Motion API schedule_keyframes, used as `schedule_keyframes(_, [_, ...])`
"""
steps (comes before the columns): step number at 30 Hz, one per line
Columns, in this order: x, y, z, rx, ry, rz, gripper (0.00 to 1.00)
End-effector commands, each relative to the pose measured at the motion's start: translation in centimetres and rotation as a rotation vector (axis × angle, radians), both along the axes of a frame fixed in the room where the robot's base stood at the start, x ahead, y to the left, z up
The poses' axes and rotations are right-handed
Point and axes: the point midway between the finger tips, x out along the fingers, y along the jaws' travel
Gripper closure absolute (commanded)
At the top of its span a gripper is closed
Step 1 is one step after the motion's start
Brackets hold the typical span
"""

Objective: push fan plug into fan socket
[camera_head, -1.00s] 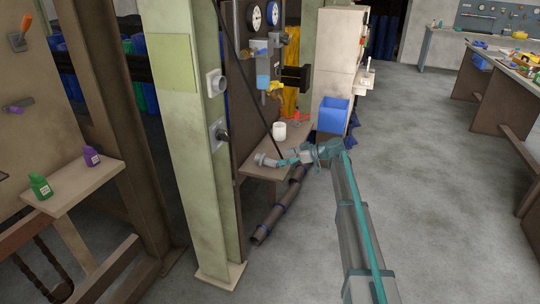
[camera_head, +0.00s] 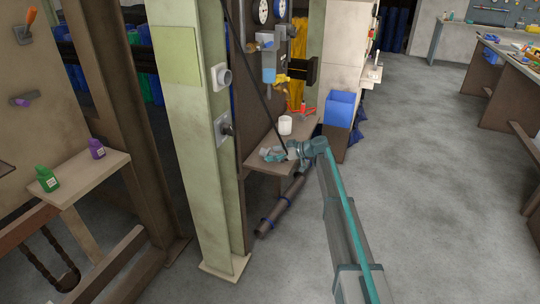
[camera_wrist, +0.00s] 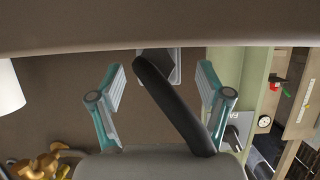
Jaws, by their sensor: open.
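My gripper (camera_head: 274,155) is just above the small wooden shelf, its two teal fingers spread apart in the wrist view (camera_wrist: 162,72). A thick black cable (camera_wrist: 178,105) runs slantwise between the fingers; neither finger clearly grips it. A grey block (camera_wrist: 174,62) shows behind the cable's end and may be the fan plug, mostly hidden. In the head view, the cable (camera_head: 262,85) slopes down to the gripper. I cannot tell which is the fan socket.
A white cup (camera_head: 285,125) stands on the shelf (camera_head: 262,141) right of my gripper. A yellow fitting (camera_wrist: 42,165) shows in the wrist view. The green post (camera_head: 205,190) stands left of the shelf. A blue bin (camera_head: 339,109) is beyond, and floor is free at right.

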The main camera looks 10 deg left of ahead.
Motion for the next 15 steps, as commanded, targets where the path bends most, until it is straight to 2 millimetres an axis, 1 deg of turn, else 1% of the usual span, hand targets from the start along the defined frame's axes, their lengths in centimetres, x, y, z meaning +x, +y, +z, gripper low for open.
schedule_keyframes(1, [0.3, 0.7, -0.2, 0.000, 0.001, 0.002, 0.23])
schedule_keyframes(4, [0.5, 1.6, -0.6, 0.000, 0.000, 0.001, 0.23])
schedule_keyframes(11, [0.5, 1.8, -0.7, 0.000, -0.001, 0.000, 0.23])
schedule_keyframes(12, [0.5, 1.7, -0.7, 0.000, 0.000, 0.000, 0.25])
schedule_keyframes(14, [0.5, 1.7, -0.7, 0.000, -0.001, 0.000, 0.35])
schedule_keyframes(15, [0.5, 1.7, -0.7, 0.000, -0.001, 0.000, 0.41])
